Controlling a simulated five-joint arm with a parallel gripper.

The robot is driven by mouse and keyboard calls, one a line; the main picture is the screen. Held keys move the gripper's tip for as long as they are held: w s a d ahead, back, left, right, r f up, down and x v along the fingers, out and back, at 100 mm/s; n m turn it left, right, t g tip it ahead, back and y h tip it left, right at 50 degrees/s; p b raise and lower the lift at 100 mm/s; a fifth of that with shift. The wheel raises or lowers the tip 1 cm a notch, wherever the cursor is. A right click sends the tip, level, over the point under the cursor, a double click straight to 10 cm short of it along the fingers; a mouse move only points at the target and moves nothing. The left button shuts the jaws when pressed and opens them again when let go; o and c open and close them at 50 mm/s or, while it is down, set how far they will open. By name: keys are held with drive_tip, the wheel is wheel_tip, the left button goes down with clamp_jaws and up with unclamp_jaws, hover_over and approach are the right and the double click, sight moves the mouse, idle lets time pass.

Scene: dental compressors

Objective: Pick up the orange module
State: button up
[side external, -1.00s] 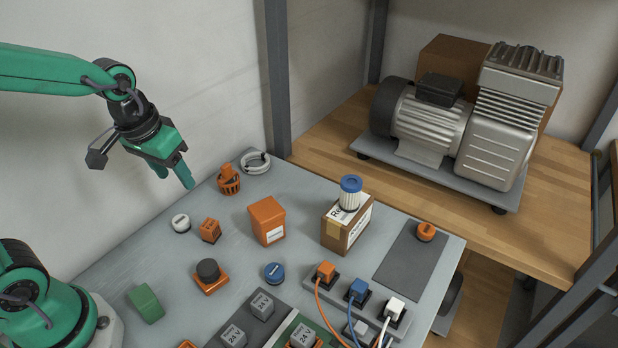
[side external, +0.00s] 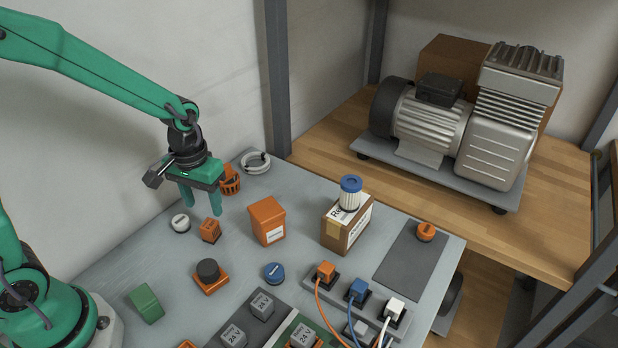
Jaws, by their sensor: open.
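A small orange block (side external: 210,230) with dark marks on top, which looks like the orange module, stands on the grey bench top at the left. My gripper (side external: 202,211) points down with its two green fingers apart and nothing between them. The fingertips are just above the block in the picture, apart from it; the exact height gap is hard to tell.
A white round knob (side external: 180,223) stands close left of the block. An orange slotted part (side external: 230,181) is partly behind my gripper. A larger orange box (side external: 267,221) stands to the right, and an orange base with a black knob (side external: 209,276) is in front.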

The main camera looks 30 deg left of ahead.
sight(208, 224)
drive_tip(key=shift+f, duration=1.2)
drive_tip(key=shift+f, duration=0.1)
drive_tip(key=shift+s+d+f, duration=0.1)
drive_tip(key=shift+f, duration=2.4)
drive_tip(key=c, duration=1.1)
